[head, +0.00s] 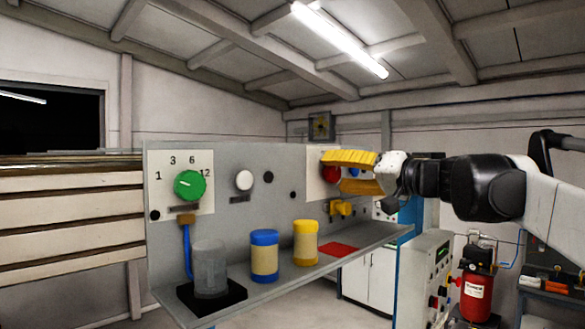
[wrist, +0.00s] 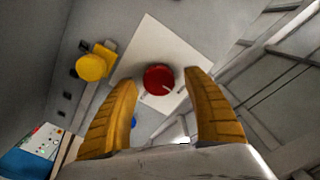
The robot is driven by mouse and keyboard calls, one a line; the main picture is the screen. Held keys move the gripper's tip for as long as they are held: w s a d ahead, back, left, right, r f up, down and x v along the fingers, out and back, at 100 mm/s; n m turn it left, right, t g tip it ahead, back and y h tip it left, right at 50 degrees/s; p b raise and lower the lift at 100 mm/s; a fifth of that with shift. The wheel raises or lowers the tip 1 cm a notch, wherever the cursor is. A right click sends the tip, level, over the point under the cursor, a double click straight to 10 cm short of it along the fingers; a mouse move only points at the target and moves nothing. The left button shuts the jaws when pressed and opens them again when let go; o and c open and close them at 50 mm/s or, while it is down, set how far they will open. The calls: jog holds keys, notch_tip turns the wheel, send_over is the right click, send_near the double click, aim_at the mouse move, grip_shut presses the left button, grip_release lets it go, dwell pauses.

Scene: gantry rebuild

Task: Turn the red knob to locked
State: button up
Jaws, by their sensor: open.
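The red knob (wrist: 158,80) sits on a white plate (wrist: 150,40) on the grey panel; a pale pointer line shows on its face. In the head view the red knob (head: 331,174) is partly covered by my yellow fingers. My gripper (wrist: 160,100) is open, with one finger to each side of the knob in the wrist view. It also shows in the head view (head: 345,173), in front of the plate. I cannot tell whether the fingers touch the knob. Any lettering on the plate is not readable.
A yellow fitting (head: 340,208) sticks out below the knob; it also shows in the wrist view (wrist: 92,67). A green knob (head: 189,185) is at the left.

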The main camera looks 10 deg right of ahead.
jog(key=shift+w+a+f, duration=0.15)
jog(key=shift+w+a, duration=0.25)
jog(key=shift+w, duration=0.15)
jog(key=shift+s+d, duration=0.15)
jog(key=shift+s, duration=0.05)
jog(key=c, duration=1.2)
jog(key=m, duration=0.4)
jog(key=shift+m, duration=0.4)
jog(key=m, duration=0.4)
jog(key=shift+m, duration=0.3)
jog(key=m, duration=0.4)
jog(key=shift+m, duration=0.3)
jog(key=shift+m+b, duration=0.3)
jog(key=shift+m, duration=1.6)
